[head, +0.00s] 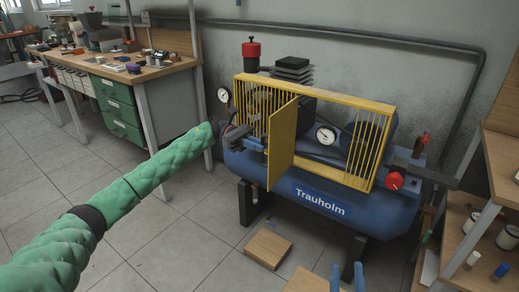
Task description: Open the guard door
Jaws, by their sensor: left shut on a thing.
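The guard door (282,146) is a yellow panel on the yellow barred guard (375,150) of a blue compressor marked Trauholm (325,200). It stands swung out toward me, at an angle to the guard, with an opening behind it. My left arm, in a green sleeve, reaches in from the left. My left gripper (246,136) is dark, small and partly hidden beside the compressor's blue fittings. It is shut at the door's near left edge; the exact grip is too small to see. My right gripper does not show.
A red knob (395,181) and dark bar (426,175) stick out at the compressor's right. Gauges show at the guard (325,135) and left of it (223,95). A wooden block (268,247) lies on the tiles in front. A shelf (480,240) stands at right, a workbench (120,75) back left.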

